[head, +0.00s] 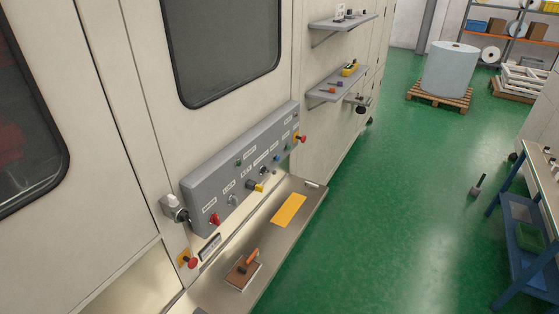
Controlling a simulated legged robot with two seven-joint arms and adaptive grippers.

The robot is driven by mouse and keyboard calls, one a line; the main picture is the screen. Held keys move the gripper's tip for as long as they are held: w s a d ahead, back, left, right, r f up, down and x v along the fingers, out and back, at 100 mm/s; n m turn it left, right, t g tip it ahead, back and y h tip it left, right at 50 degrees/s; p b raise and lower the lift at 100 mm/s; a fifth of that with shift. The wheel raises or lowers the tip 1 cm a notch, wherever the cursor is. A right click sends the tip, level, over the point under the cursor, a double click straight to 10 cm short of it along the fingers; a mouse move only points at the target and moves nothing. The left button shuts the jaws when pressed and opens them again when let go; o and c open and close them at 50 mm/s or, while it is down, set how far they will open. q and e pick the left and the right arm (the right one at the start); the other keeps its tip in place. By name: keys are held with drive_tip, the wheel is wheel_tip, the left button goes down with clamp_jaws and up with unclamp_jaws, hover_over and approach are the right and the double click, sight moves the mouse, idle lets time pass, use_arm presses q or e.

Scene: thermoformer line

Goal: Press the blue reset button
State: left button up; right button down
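A grey control panel (205,185) is mounted at a slant on the cream machine front, left of the picture's middle. A small blue button (276,157) sits in the right half of its face, between a dark round knob (263,171) and a green button (288,147). The blue button is unobstructed, but it is too small to tell whether it is pressed in. The panel labels are too small to read. Neither of my grippers is in view.
Red emergency buttons sit at the panel's right end (301,139) and below its left end (190,261). A metal ledge (265,235) below holds a yellow sheet (289,209) and an orange-handled tool (248,262). Green floor (390,200) is open to the right, before a blue-legged bench (505,225).

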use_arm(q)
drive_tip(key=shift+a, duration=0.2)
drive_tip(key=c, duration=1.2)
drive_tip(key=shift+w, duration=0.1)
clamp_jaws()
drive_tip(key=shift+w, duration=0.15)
